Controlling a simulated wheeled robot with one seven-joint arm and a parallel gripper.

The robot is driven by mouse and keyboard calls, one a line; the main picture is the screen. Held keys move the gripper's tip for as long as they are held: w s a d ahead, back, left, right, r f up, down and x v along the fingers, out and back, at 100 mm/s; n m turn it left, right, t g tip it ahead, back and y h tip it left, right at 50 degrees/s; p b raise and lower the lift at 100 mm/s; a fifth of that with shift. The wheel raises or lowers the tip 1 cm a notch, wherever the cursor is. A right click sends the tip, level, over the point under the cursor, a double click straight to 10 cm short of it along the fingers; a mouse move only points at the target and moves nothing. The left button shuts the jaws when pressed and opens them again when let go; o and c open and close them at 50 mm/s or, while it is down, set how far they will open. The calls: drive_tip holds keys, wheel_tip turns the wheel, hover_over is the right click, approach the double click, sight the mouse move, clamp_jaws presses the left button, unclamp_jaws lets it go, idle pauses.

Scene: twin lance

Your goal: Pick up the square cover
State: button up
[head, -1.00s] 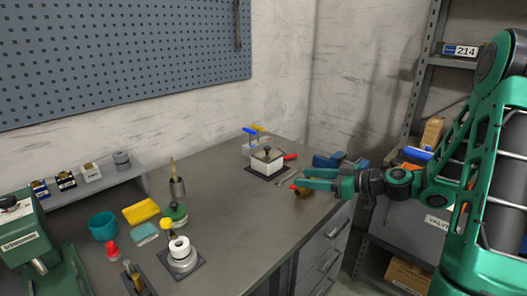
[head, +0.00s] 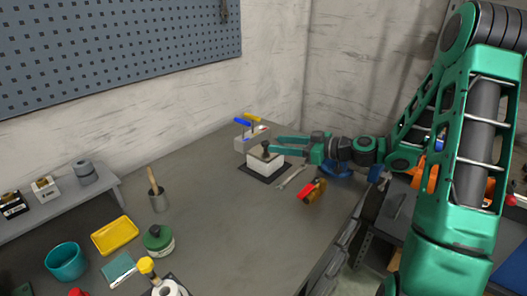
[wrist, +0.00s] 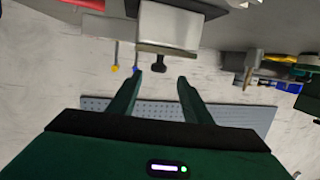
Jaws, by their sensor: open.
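The square cover (head: 262,155) is a flat lid with a dark knob on top. It sits on a white square box (head: 264,164) on a dark mat at the far right of the bench. My gripper (head: 277,144) is open and empty. Its fingers reach in from the right, with the tips close to the knob. In the wrist view, which looks upside down, the cover (wrist: 166,49) is seen edge-on with its knob (wrist: 159,64) just beyond and between the fingertips (wrist: 160,76). The knob appears untouched.
A grey block with blue and yellow handles (head: 247,137) stands close behind the box. A red and brown tool (head: 313,191) and a thin metal tool (head: 291,177) lie in front. The bench centre is clear. A yellow tray (head: 115,235) and teal cup (head: 66,261) stand at left.

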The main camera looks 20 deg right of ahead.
sight(267, 143)
drive_tip(key=shift+x, duration=3.3)
drive_tip(key=shift+w+d, duration=0.1)
drive_tip(key=shift+d, duration=0.05)
clamp_jaws()
